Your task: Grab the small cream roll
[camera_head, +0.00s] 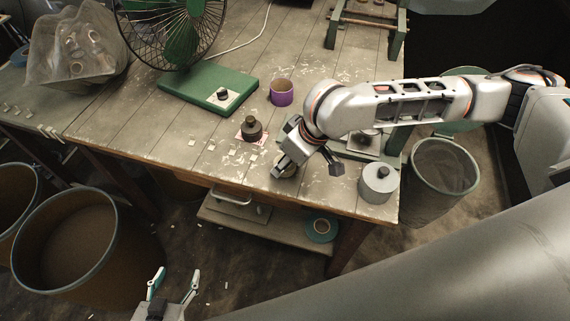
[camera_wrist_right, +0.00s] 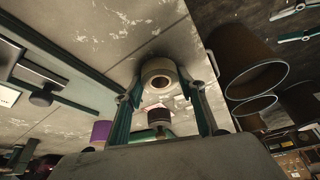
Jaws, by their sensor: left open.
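The small cream roll (camera_wrist_right: 158,72) sits on the worn table near its front edge and shows in the right wrist view with its round hole. My right gripper (camera_wrist_right: 160,92) is open, with one finger on each side of the roll and visible gaps between. In the head view my right gripper (camera_head: 307,163) is low over the front of the table and hides much of the roll. My left gripper (camera_head: 174,283) is open and empty, over the floor in front of the table.
A grey lidded can (camera_head: 378,183) stands at the right front corner. A green fan base (camera_head: 207,88) is further left. Bins (camera_head: 70,240) stand on the floor at left.

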